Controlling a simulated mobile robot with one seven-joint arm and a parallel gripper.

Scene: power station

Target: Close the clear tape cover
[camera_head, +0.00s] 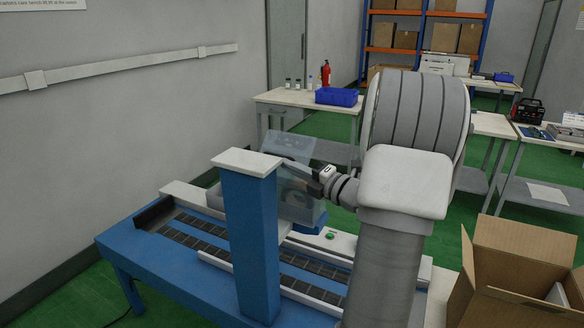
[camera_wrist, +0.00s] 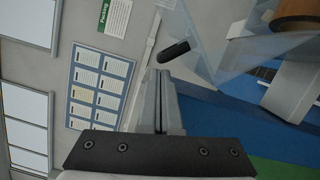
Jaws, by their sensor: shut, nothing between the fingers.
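The clear tape cover (camera_head: 286,145) is a see-through panel on the blue and white packing machine. A brown tape roll (camera_wrist: 295,14) shows behind the clear sheet. My gripper (camera_head: 311,181) is beside the cover. In the wrist view its fingers (camera_wrist: 160,76) are shut and empty, just below the handle. I cannot tell whether they touch it.
The blue post (camera_head: 250,240) with a white cap (camera_head: 246,162) stands in front of the cover. The roller conveyor (camera_head: 190,226) runs beneath. An open cardboard box (camera_head: 510,262) is at the right. A table with a blue bin (camera_head: 337,97) stands behind.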

